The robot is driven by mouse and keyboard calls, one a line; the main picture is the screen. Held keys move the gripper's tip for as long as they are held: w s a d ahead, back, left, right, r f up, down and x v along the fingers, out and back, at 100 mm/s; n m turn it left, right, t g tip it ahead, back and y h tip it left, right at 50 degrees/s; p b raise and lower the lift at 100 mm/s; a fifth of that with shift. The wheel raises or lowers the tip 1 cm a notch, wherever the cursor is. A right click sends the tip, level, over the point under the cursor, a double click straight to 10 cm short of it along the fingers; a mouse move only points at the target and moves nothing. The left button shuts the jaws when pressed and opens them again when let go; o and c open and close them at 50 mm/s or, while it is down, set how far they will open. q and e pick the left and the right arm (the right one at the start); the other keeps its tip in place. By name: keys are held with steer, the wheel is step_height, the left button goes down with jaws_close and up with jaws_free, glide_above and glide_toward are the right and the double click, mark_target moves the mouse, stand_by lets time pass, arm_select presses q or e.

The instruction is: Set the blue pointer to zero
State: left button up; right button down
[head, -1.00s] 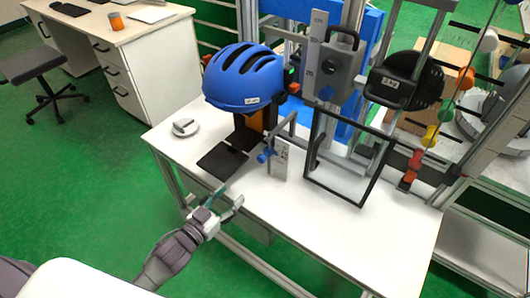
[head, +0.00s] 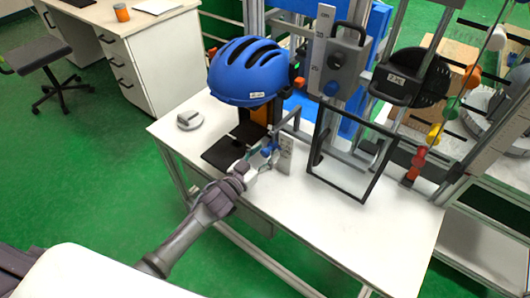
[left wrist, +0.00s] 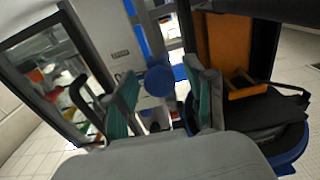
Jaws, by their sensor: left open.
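The blue pointer (head: 268,150) is a small blue knob beside a white scale plate (head: 286,158) on the table. In the left wrist view the blue pointer (left wrist: 159,80) shows as a round blue face. My left gripper (head: 260,162) is at the blue pointer in the head view, and its arm partly hides that spot. In the left wrist view my left gripper (left wrist: 162,100) is open, with one green-padded finger on each side of the blue pointer. I cannot tell whether either pad touches it. My right gripper is not in view.
A blue helmet (head: 246,72) sits on a stand behind the pointer. Black plates (head: 222,153) lie left of it. A black-framed clear panel (head: 348,160) stands to the right. A grey disc (head: 189,120) lies at the table's left. The white table's front (head: 345,230) is clear.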

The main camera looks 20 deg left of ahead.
mark_target(265, 150)
arm_select(q)
steer(key=shift+w, duration=0.15)
steer(key=shift+c, duration=0.3)
jaws_close()
step_height(265, 150, up, 4)
steer(key=p, duration=0.4)
steer(key=shift+r, duration=0.15)
